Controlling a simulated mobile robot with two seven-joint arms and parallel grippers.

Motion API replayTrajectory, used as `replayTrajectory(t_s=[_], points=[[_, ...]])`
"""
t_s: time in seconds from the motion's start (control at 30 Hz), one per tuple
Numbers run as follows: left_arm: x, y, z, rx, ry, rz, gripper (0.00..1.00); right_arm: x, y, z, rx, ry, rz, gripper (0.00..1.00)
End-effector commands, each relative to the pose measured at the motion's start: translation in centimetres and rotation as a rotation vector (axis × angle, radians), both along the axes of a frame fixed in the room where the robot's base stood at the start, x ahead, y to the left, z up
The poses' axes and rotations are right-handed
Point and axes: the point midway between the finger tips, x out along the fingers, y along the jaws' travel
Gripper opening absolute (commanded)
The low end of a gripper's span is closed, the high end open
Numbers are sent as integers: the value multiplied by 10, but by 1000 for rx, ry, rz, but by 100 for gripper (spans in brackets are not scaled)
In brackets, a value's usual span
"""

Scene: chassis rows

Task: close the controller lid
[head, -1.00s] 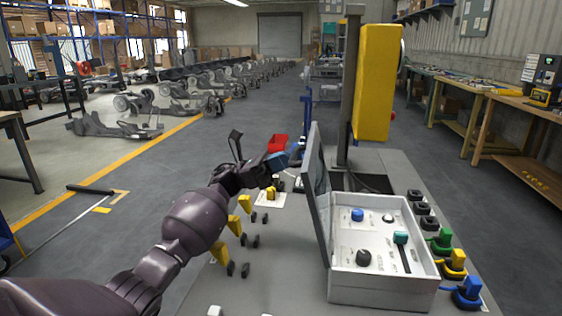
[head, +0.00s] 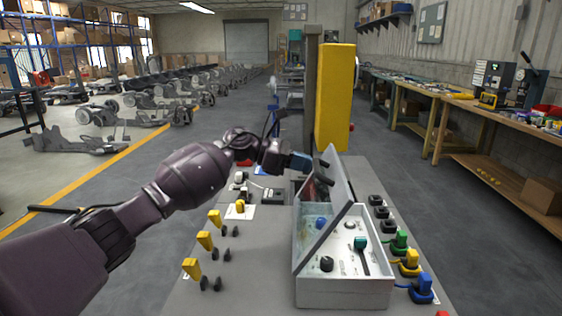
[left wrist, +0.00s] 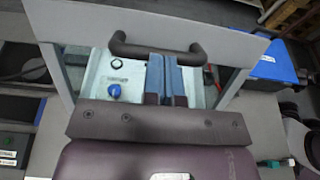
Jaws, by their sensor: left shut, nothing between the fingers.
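The controller box (head: 345,292) is a pale grey case on the grey bench, with a blue knob (head: 320,222), a teal-topped lever (head: 361,243) and black knobs inside. My left gripper (head: 300,161) is shut and empty at the lid's raised upper part. In the left wrist view, its blue fingers (left wrist: 167,78) are close against the lid's dark handle (left wrist: 155,49); I cannot tell whether they touch. The lid frame (left wrist: 205,25) spans that view. My right gripper is not in view.
A yellow box-shaped post (head: 334,98) stands behind the controller. Green, yellow and blue plugs (head: 421,290) line its right side. Yellow-handled switches (head: 205,240) stand on the bench to the left.

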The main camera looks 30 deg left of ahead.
Motion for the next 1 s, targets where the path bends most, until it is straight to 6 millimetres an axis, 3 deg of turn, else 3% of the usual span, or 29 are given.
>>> replayTrajectory(t_s=[0.07,0.37,0.7,1.0], points=[[7,-15,6,68,24,-2,0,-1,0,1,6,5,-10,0],[32,-67,-13,324,152,-1,0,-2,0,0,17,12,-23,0],[57,-117,-57,615,300,-1,0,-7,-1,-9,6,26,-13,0],[70,-146,-97,836,412,-3,0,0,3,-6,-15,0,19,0]])
